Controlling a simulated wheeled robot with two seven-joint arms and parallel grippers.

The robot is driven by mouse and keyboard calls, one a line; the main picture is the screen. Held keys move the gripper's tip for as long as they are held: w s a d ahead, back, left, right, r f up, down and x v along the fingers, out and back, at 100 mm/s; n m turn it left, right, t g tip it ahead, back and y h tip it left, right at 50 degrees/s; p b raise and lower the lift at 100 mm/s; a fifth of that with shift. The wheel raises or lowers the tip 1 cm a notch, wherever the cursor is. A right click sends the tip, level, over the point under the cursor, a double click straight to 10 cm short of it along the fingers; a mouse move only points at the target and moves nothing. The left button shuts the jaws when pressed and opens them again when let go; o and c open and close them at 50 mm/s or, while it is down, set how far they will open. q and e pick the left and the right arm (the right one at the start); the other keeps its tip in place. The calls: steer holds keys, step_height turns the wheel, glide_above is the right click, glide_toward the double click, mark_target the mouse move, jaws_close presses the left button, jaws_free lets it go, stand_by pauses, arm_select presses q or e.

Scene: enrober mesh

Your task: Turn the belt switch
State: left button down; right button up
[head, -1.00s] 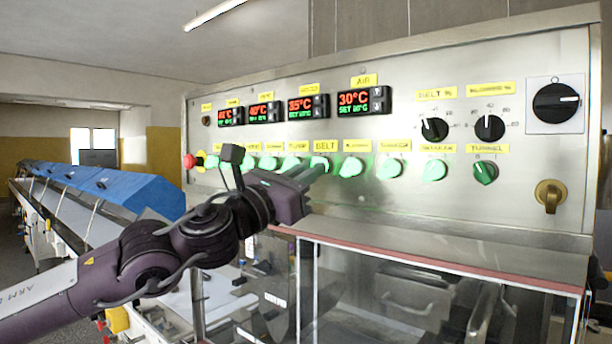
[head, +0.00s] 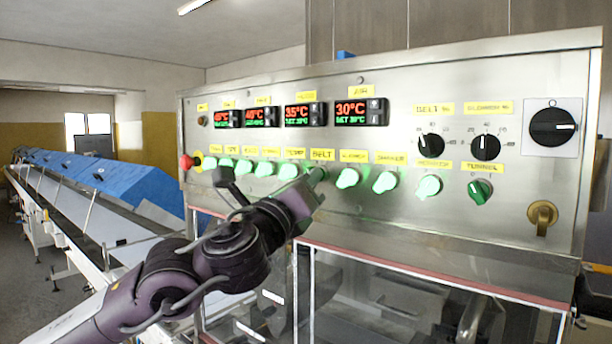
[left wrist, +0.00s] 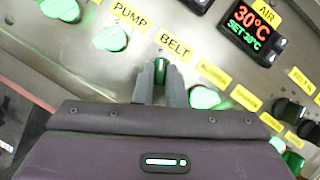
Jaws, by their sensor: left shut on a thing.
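The belt switch is a green knob (left wrist: 161,73) under the yellow BELT label (left wrist: 174,47) in the left wrist view. It looks darker than the brightly lit knobs beside it. My left gripper (left wrist: 161,78) is shut on this knob, one grey finger on each side. In the head view my left gripper (head: 318,178) reaches the panel just below the BELT label (head: 322,154), and it hides most of the knob there. My right gripper is not in view.
Lit knobs flank it closely: the pump knob (left wrist: 111,38) on the left and another knob (left wrist: 204,97) on the right. A red emergency button (head: 187,162) sits at the panel's left end. A clear-sided cabinet (head: 400,290) lies below the panel (head: 400,215).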

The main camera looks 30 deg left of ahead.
arm_select(q)
steer(key=shift+n, duration=0.3)
steer(key=c, duration=1.5)
jaws_free()
steer(key=shift+b+v, duration=2.9)
steer(key=shift+v, duration=0.95)
